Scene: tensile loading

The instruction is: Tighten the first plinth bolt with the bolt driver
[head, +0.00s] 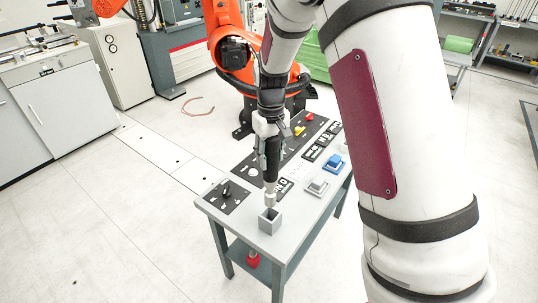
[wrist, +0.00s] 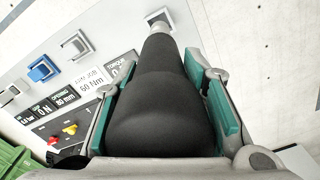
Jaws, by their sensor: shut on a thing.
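My gripper (head: 270,136) is shut on the bolt driver (head: 272,160), a thick black handle with a pale tip. The driver points steeply down at the near end of the grey table. Its tip is at the open top of a small grey square box (head: 269,224); I cannot tell whether they touch. In the wrist view the driver (wrist: 160,100) lies between the teal finger pads of my gripper (wrist: 163,95), its tip in front of the box. No plinth bolt can be made out; the tip and driver hide the box's inside.
The grey table (head: 295,222) also holds a black plate (head: 226,196) with a dark part, a grey square piece (head: 317,187), a blue square piece (head: 335,164) and display labels (wrist: 92,84). An orange robot arm (head: 226,30) stands behind. Open floor lies left.

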